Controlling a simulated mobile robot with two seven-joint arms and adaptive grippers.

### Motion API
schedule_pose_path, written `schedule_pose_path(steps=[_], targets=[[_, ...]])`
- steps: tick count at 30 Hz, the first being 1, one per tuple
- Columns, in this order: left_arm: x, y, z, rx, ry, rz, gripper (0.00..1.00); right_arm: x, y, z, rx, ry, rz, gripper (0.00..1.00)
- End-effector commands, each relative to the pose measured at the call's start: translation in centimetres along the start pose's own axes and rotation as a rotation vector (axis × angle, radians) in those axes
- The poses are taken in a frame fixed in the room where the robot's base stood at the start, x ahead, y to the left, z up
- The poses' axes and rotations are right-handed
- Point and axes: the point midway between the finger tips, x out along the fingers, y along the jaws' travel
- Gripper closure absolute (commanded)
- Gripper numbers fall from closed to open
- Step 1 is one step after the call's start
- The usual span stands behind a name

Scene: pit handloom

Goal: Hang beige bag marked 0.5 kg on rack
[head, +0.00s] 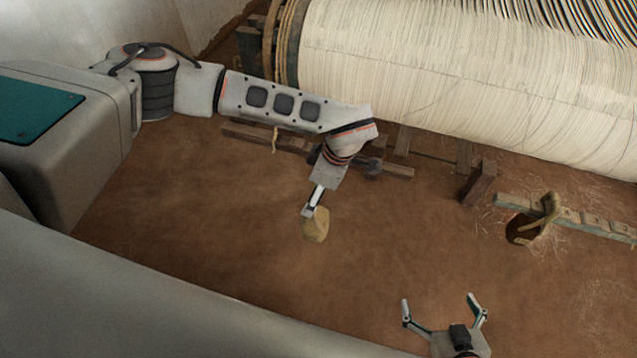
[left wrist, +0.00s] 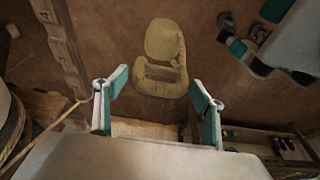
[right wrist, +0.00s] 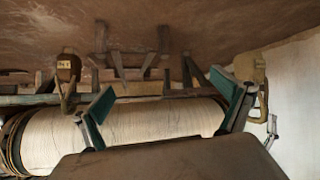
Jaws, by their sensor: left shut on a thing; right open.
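The beige bag (head: 316,226) hangs from my left gripper (head: 311,206), over the brown floor and well left of the rack (head: 580,216). In the right wrist view the bag (right wrist: 250,69) is partly hidden behind a finger. No weight mark is readable on it. My right gripper (head: 441,309) is open and empty at the bottom of the head view. The rack is a notched wooden rail.
A dark brown bag (head: 522,230) with a tan strap hangs at the rack's left part; its label in the right wrist view (right wrist: 66,64) is too small to read. The large warp roll (head: 450,75) lies behind. A wooden post (head: 478,184) stands left of the rack. Notches to the right look free.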

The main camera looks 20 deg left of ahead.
Motion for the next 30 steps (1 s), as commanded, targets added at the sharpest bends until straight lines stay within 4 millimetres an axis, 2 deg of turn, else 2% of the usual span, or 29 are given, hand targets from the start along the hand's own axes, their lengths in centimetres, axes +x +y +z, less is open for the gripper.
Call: schedule_pose_path(steps=[11, 30], targets=[[-0.6, -2.9, -0.1, 0.000, 0.000, 0.003, 0.86, -1.0, -0.1, -0.7, 0.002, -0.009, -0.006, 0.00], [-0.9, -7.9, -0.2, 0.001, 0.000, 0.001, 0.86, -2.6, 0.6, -4.5, -0.003, 0.018, 0.001, 0.00]])
